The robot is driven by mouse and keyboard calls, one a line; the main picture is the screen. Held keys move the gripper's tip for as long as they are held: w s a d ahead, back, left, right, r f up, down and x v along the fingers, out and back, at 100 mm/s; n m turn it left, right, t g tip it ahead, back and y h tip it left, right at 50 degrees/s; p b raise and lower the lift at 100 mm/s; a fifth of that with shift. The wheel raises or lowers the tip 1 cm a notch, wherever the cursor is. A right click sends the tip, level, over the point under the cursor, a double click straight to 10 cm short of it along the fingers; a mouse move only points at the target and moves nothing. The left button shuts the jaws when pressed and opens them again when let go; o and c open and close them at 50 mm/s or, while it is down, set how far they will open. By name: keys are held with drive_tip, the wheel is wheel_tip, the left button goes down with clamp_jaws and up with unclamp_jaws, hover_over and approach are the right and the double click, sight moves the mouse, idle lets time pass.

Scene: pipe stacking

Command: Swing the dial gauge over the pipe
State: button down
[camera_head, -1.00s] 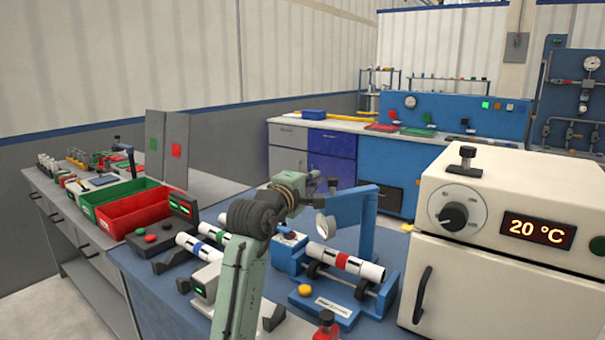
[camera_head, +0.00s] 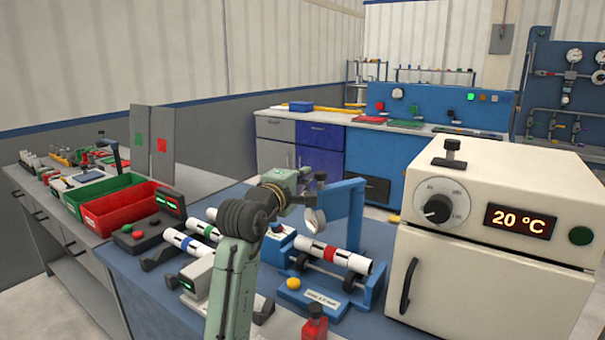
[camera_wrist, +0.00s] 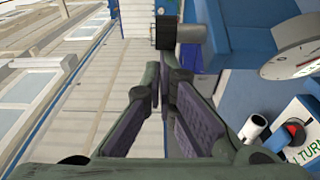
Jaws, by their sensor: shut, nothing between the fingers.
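The dial gauge (camera_head: 314,219) hangs from the blue swing arm (camera_head: 340,187) on a blue post, above and behind the left part of the pipe in the head view. Its white face (camera_wrist: 296,48) fills the upper right of the wrist view. The white pipe with a red band (camera_head: 345,260) lies on rollers of the blue stand. My gripper (camera_head: 310,190) is beside the gauge and the swing arm's free end. In the wrist view my gripper (camera_wrist: 165,78) has its fingertips together, just below a dark block with a grey cylinder (camera_wrist: 188,33); I cannot tell whether they touch.
The cream oven (camera_head: 495,240) stands close on the right. Other pipes with blue (camera_head: 188,243) and green bands lie left of my arm. Green and red bins (camera_head: 120,207) stand on the left bench. A red bottle (camera_head: 315,325) stands at the front.

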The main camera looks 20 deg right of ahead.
sight(322, 175)
drive_tip(key=shift+s+d+r+p, duration=0.15)
drive_tip(key=shift+s+p, duration=0.25)
drive_tip(key=shift+s, duration=0.4)
drive_tip(key=shift+s+d+f+p, duration=0.1)
drive_tip(key=shift+s+d+p, duration=0.25)
drive_tip(key=shift+s, duration=0.5)
drive_tip(key=shift+s+d+r+p, duration=0.15)
drive_tip(key=shift+s+p, duration=0.25)
drive_tip(key=shift+s, duration=0.4)
drive_tip(key=shift+s+d+f+p, duration=0.1)
drive_tip(key=shift+s+d+p, duration=0.1)
drive_tip(key=shift+s, duration=0.25)
drive_tip(key=shift+s+d+f+p, duration=0.1)
drive_tip(key=shift+s+d+p, duration=0.1)
drive_tip(key=shift+s, duration=0.25)
